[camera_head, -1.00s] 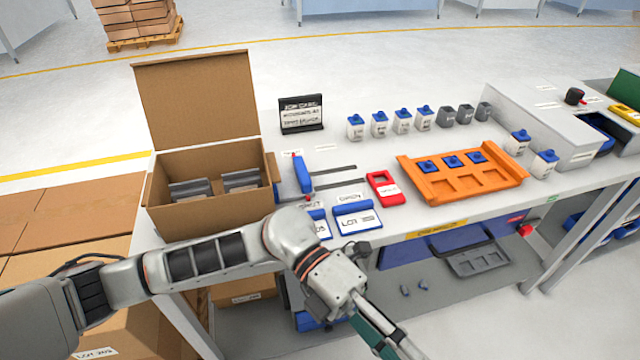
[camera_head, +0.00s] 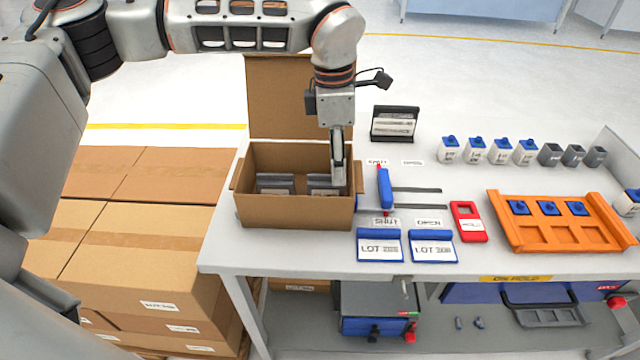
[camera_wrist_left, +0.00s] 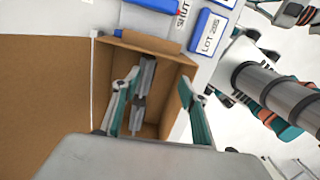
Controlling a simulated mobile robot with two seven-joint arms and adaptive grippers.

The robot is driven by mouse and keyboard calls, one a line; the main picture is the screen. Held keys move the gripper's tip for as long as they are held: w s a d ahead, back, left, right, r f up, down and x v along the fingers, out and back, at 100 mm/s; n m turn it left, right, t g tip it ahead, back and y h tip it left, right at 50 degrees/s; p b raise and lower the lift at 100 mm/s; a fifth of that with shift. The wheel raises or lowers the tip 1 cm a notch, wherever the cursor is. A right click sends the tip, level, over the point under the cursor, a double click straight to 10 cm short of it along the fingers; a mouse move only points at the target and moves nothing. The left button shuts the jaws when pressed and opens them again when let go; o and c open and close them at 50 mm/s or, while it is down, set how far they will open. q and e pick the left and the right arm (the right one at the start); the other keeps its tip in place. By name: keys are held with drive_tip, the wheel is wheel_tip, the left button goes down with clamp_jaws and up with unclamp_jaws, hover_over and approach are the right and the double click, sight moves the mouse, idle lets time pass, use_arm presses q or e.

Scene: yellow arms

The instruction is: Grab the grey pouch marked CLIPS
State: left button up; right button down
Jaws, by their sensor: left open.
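Two grey items lie in the open cardboard box (camera_head: 295,213): a left one (camera_head: 274,181) and a right one (camera_head: 318,180). No CLIPS marking is readable on either, so I cannot tell whether one is the pouch. My left gripper (camera_head: 338,178) points down into the right part of the box, at the right grey item and partly covering it. In the left wrist view its open fingers (camera_wrist_left: 160,84) reach over the box, with grey items (camera_wrist_left: 147,76) between them, nearer the left finger. Contact cannot be told.
The box's raised lid (camera_head: 285,100) stands behind it.

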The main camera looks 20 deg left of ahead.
sight(330, 191)
use_arm(q)
drive_tip(key=shift+m+y, duration=0.3)
drive_tip(key=shift+y, duration=0.1)
drive_tip(key=f, duration=0.1)
drive_tip(key=a+f, duration=0.1)
drive_tip(key=f, duration=0.1)
drive_tip(key=w+a+f, duration=0.1)
drive_tip(key=f, duration=0.1)
drive_tip(key=shift+a, duration=0.25)
drive_tip(key=f, duration=0.5)
drive_tip(key=shift+w+d+p, duration=0.3)
drive_tip(key=shift+w, duration=0.1)
drive_tip(key=shift+f, duration=0.55)
drive_tip(key=c, duration=1.2)
